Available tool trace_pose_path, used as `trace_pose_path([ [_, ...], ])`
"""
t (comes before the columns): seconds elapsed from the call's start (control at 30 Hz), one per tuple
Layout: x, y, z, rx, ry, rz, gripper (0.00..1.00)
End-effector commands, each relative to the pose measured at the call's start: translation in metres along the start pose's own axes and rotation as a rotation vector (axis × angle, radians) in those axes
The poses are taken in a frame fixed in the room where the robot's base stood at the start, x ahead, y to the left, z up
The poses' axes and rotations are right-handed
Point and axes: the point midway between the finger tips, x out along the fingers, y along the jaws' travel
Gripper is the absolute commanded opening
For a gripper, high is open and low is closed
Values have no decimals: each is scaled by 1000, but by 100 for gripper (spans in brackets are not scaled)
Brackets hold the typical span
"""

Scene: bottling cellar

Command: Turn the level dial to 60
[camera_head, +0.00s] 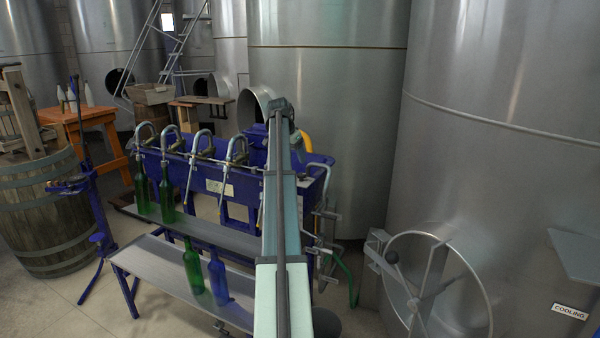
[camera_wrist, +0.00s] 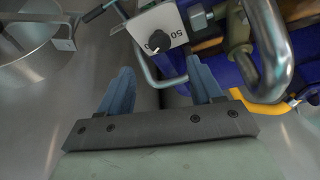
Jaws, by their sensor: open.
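The level dial is a small black knob (camera_wrist: 158,41) on a white plate (camera_wrist: 180,24) at the top of the wrist view. A number that looks like 50, seen rotated, is printed beside the knob. Where the pointer stands is too small to tell. My gripper (camera_wrist: 160,84) is open and empty, its two blue fingers pointing toward the plate. The knob lies beyond the fingertips, between their lines, and the fingers appear apart from it. In the head view my arm hides the gripper, and I cannot make out the dial there.
In the wrist view a thick metal pipe (camera_wrist: 268,60) curves close right of the fingers. In the head view the blue bottling machine (camera_head: 205,180) stands left of my arm, with green bottles (camera_head: 193,268) on its shelves. A steel tank with a handwheel (camera_head: 432,285) is at right.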

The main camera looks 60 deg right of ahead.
Motion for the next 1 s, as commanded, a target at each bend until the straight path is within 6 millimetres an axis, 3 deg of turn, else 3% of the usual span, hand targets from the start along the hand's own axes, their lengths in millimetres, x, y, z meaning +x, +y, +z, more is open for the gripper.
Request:
trace_pose_path([
  [0.2,40,1,0,-1,-2,2,65],
  [0.43,71,1,0,-1,-1,1,65],
  [0.7,86,0,0,-1,0,0,65],
  [1.0,86,0,0,-1,0,0,63],
])
